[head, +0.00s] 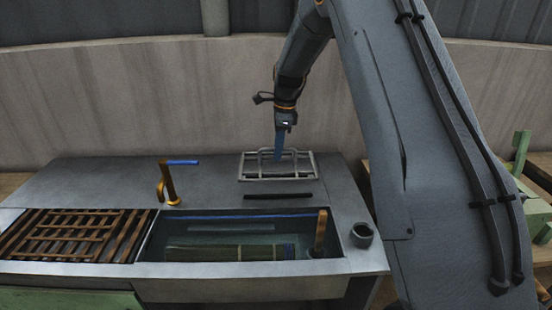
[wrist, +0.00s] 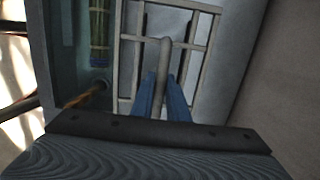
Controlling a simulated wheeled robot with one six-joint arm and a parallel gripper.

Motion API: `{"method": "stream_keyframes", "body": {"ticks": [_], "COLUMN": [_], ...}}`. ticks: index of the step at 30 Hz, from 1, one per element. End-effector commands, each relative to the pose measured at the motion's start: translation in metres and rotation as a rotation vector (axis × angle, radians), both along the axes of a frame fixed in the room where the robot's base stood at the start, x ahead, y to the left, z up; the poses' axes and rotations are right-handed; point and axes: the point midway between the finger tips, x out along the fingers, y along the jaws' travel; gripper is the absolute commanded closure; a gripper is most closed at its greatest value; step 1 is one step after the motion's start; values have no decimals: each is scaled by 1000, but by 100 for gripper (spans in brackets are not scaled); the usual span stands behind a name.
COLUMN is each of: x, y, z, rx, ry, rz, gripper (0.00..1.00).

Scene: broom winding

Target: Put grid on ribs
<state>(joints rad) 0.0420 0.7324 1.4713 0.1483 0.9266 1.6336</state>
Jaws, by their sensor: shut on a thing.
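The grid (head: 250,174) is a pale grey metal frame with bars and a raised handle, at the back right of the counter. It also shows in the wrist view (wrist: 127,65). My gripper (head: 279,154) has blue fingers and comes down onto the grid from above. In the wrist view my gripper (wrist: 164,90) is shut on the grid's handle, with a finger on each side. I cannot tell whether the grid rests on the counter or hangs just above it. No part is clearly marked as the ribs; inner walls of the water-filled basin (head: 255,268) are partly hidden.
A greenish bundle (head: 225,253) lies in the basin water, beside a brown upright piece (head: 321,232). A brown slatted rack (head: 75,235) is at left. A dark cup (head: 362,235) is at right.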

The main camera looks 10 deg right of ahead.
Motion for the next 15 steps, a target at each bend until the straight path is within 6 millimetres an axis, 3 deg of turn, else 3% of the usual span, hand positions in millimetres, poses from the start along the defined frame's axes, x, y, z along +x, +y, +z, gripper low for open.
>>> {"method": "stream_keyframes", "body": {"ticks": [3, 15], "x": [3, 3], "y": [-1, -2], "z": [-12, -27], "rx": [0, 0], "ry": [-3, -4], "rz": [0, -3], "gripper": [100, 100]}}
